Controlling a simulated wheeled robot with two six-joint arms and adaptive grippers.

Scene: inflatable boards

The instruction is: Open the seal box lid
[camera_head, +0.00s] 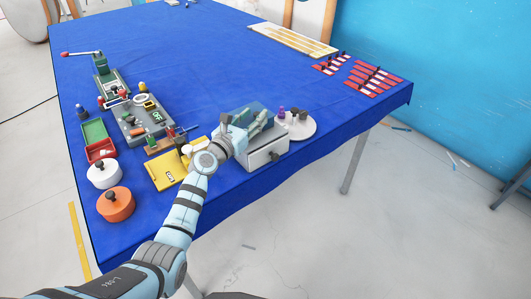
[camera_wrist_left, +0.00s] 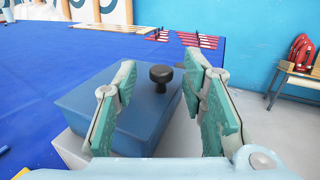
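The seal box (camera_head: 268,153) is a pale grey box near the front edge of the blue table, with a dark knob on its front side. Its blue lid (camera_head: 258,106) is partly hidden by my left gripper in the head view. In the left wrist view the lid (camera_wrist_left: 125,107) lies over the pale box (camera_wrist_left: 70,147), with a black knob (camera_wrist_left: 160,76) on top. My left gripper (camera_head: 254,124) is open above the lid. Its fingers (camera_wrist_left: 162,90) stand either side of the knob in the picture, with space around it. My right gripper is not in view.
A round white tray (camera_head: 303,130) with small items stands right of the box. A yellow plate (camera_head: 163,172), white pot (camera_head: 104,176) and orange pot (camera_head: 116,206) are to the left. Red-and-white strips (camera_head: 372,80) lie at the right. The table's middle is clear.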

